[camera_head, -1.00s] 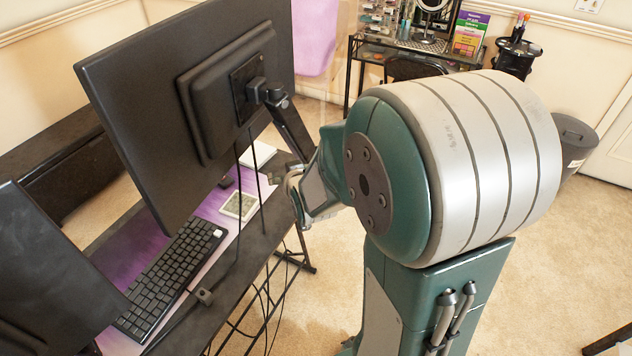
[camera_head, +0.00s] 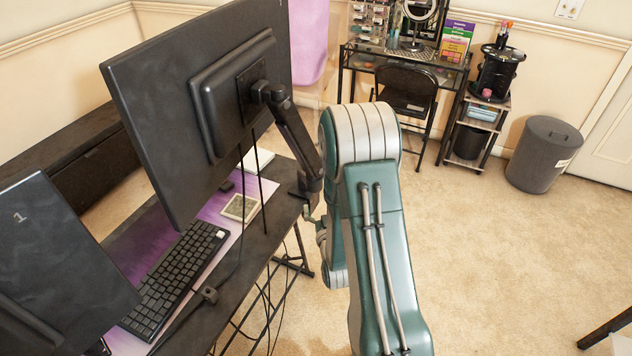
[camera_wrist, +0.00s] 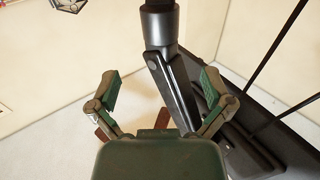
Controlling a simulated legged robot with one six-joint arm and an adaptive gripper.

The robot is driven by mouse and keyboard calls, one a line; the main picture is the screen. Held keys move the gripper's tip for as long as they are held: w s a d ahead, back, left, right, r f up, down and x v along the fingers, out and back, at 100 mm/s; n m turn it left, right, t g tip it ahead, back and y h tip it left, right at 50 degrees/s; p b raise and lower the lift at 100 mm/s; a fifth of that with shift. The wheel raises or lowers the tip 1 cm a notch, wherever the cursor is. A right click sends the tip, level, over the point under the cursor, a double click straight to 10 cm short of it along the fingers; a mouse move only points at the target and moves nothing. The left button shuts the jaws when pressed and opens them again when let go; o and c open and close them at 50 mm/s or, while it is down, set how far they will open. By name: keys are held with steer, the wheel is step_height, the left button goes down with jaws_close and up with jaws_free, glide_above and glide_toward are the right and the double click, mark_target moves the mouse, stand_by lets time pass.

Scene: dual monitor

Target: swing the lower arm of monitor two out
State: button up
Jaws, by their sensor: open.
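Monitor two (camera_head: 150,115) is the large black screen over the desk, seen from behind and tilted. Its black arm (camera_head: 295,135) slopes down from the mount to a joint (camera_head: 310,185) near the desk's right edge. My gripper (camera_head: 312,222) is just below that joint, mostly hidden by my own arm. In the wrist view my gripper (camera_wrist: 160,76) is open, with green-padded fingers spread. A black jointed monitor arm link (camera_wrist: 180,88) and a round post (camera_wrist: 160,28) show between and beyond the fingers. Contact cannot be told. Which link is the lower arm is unclear.
A monitor marked 1 (camera_head: 60,250) stands at the lower left. A keyboard (camera_head: 175,280) and small framed item (camera_head: 240,208) lie on the desk (camera_head: 270,215). Cables (camera_head: 262,190) hang behind monitor two. The carpet (camera_head: 500,260) at right is clear.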

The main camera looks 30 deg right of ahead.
mark_target(315, 185)
steer(key=x, duration=1)
steer(key=shift+w, duration=0.1)
steer(key=shift+a, duration=0.1)
steer(key=c, duration=1.3)
